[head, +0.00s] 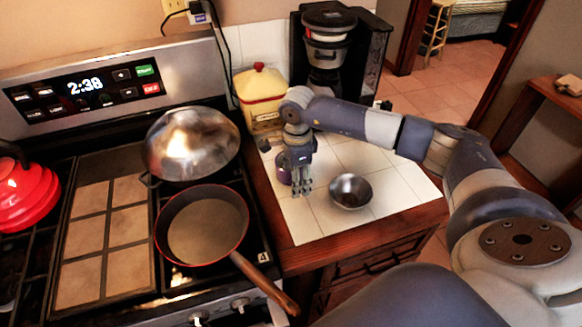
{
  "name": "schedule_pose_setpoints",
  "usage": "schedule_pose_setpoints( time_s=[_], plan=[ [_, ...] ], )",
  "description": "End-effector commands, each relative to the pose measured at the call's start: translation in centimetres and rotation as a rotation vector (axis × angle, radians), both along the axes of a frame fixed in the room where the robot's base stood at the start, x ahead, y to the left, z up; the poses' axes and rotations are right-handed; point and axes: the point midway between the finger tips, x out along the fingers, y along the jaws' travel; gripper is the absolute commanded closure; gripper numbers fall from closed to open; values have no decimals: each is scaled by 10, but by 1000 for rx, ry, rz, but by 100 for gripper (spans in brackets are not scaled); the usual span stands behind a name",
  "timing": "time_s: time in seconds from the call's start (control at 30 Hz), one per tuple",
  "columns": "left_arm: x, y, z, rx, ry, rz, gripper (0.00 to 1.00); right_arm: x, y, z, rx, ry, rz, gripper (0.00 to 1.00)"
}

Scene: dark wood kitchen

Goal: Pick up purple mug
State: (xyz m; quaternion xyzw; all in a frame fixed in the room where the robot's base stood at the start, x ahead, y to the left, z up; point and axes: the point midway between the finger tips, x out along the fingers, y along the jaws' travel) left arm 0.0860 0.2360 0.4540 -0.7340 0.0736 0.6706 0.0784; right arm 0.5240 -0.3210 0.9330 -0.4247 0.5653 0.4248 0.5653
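The purple mug (283,174) stands on the white tiled counter, close to the stove-side edge. It is small in the head view, and my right gripper partly hides it. My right gripper (301,191) points down over the counter, just right of the mug and overlapping it in the picture. Its fingers look near each other, but whether they are open, shut or touching the mug is unclear. My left gripper is out of view.
A metal bowl (350,191) sits on the counter right of the gripper. A yellow canister (262,97) and a coffee maker (330,50) stand behind. On the stove are a pan (205,232), a domed silver lid (192,142) and a red kettle (22,198). The counter's front is clear.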

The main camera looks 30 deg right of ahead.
Motion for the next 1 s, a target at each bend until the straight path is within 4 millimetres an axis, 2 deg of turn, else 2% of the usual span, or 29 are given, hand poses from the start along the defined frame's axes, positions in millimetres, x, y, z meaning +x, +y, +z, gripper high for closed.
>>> schedule_pose_setpoints(
  time_s=[0.1,0.33,0.37,0.57,0.6,1.0],
  plan=[
    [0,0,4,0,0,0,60,0,0,-10,-1,0,0,44],
    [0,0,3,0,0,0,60,0,0,-12,0,-1,0,44],
    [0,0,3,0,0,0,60,0,0,-12,0,-1,0,48],
    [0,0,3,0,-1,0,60,0,0,-12,0,0,0,94],
    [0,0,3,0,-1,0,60,0,0,-12,0,0,0,96],
    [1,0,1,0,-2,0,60,0,0,-9,-1,-2,-1,96]
  ],
)
